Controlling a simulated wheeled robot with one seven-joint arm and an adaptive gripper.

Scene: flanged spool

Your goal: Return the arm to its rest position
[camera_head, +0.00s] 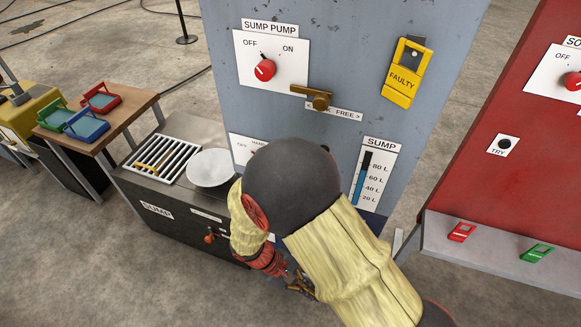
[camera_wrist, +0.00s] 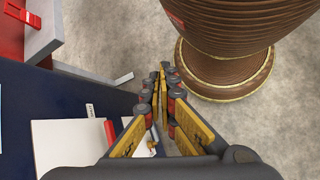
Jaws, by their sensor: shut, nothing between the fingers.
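My arm crosses the lower middle of the head view, with a dark round joint and pale yellow covers. My gripper (camera_head: 300,284) is low, beyond the forearm and in front of the grey panel, and is partly hidden by the arm. In the wrist view my gripper (camera_wrist: 161,76) has its fingertips together, with nothing between them. A large brown ribbed spool with a flange (camera_wrist: 222,72) stands on the concrete just beyond and right of the fingers. I do not see the spool in the head view.
The grey sump pump panel (camera_head: 340,60) stands behind my arm. The sump box (camera_head: 160,200) with a grate and white bowl (camera_head: 210,168) is left. A red cabinet (camera_head: 500,110) with a ledge is right. A small table (camera_head: 135,100) holds coloured trays. Concrete floor lies open in front.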

